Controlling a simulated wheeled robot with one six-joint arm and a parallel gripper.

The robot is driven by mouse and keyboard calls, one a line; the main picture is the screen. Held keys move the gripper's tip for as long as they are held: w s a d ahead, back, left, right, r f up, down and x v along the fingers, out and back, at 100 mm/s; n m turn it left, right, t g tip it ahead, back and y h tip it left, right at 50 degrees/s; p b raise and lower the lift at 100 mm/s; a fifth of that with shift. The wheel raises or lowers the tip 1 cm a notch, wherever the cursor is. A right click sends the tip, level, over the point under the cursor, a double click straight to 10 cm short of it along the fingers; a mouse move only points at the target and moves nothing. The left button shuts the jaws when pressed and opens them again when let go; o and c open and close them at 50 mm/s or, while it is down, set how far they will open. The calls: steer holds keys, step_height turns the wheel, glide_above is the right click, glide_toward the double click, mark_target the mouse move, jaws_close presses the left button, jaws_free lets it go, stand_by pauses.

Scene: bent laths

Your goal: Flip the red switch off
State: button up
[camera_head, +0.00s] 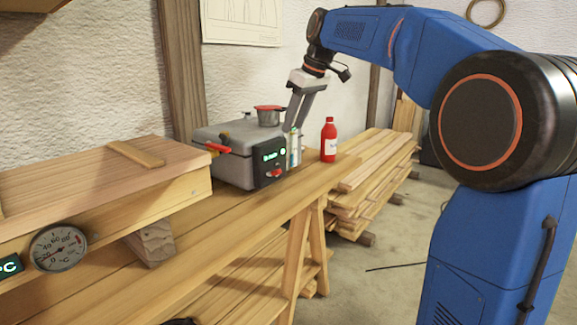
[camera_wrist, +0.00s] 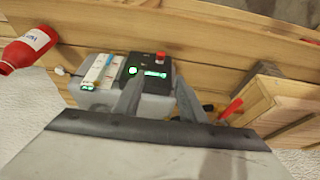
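The red switch (camera_head: 274,173) sits on the black panel (camera_head: 270,163) at the front of a grey box (camera_head: 222,138), below a lit green display. It also shows in the wrist view (camera_wrist: 161,57) at the panel's far edge. My gripper (camera_head: 297,128) is above the box's right side, pointing down, with the switch lower and to its left in the head view. In the wrist view my gripper (camera_wrist: 158,82) has its two fingers apart, with nothing between them and the panel beyond. I cannot tell the switch's exact position.
A red lever (camera_head: 218,147) and a red-rimmed pot (camera_head: 268,117) are on the grey box. Small upright packs (camera_head: 294,148) and a red bottle (camera_head: 329,142) stand to its right. A long wooden box (camera_head: 90,185) with a dial thermometer (camera_head: 58,248) is at left. Bench space before the panel is clear.

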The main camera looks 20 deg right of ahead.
mark_target(274, 173)
steer(key=x, duration=1.7)
steer(key=shift+s, duration=0.15)
steer(key=shift+d, duration=0.1)
jaws_close()
